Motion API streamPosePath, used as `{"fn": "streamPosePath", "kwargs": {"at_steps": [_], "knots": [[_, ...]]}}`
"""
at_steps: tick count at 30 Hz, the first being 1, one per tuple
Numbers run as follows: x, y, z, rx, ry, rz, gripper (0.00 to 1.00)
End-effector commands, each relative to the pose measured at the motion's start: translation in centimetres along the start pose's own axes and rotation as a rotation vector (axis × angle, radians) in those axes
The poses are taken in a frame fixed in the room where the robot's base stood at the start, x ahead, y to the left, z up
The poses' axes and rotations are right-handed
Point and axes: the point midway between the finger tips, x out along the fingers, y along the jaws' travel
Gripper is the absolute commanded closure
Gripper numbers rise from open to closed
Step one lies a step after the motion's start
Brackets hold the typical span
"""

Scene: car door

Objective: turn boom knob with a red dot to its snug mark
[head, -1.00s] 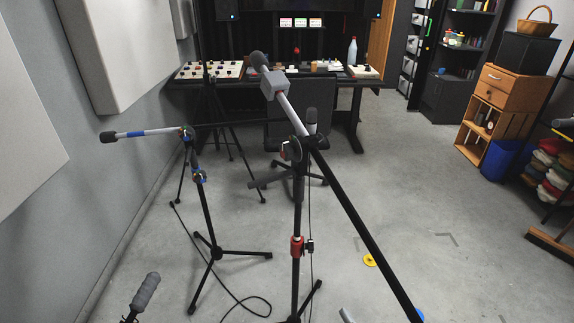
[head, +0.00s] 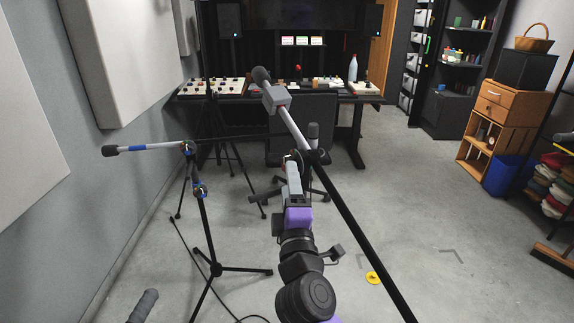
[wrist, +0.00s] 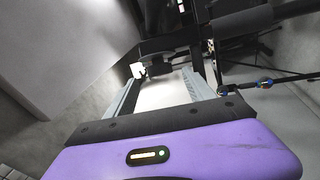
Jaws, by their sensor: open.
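A dark boom stand stands in the middle of the head view, with a long boom (head: 365,240) slanting up left to a grey block and a microphone (head: 262,77). Its boom joint (head: 305,156) is just beyond my gripper (head: 292,163), which largely covers it. In the wrist view my gripper (wrist: 163,78) is open, with two grey fingers. A dark joint part (wrist: 160,47) and a small white piece (wrist: 137,70) show at the fingertips. I cannot tell whether the fingers touch it. No red dot or snug mark can be made out.
A second stand with blue bands (head: 200,190) is to the left, its boom (head: 150,148) pointing left. A desk (head: 350,98) with mixers and a dark chair (head: 320,105) are behind. A cable and a yellow disc (head: 372,278) lie on the floor. Open floor is at the right.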

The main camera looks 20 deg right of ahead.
Motion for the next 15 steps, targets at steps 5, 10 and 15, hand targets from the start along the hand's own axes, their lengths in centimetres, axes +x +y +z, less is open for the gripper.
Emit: {"fn": "streamPosePath", "kwargs": {"at_steps": [5, 10, 15], "knots": [[2.9, 0.2, 0.0, 0.001, 0.0, 0.001, 0.38], [5.1, 0.1, 0.0, 0.003, 0.001, 0.0, 0.38], [6.2, 0.0, 0.0, 0.003, 0.001, 0.0, 0.38]]}}
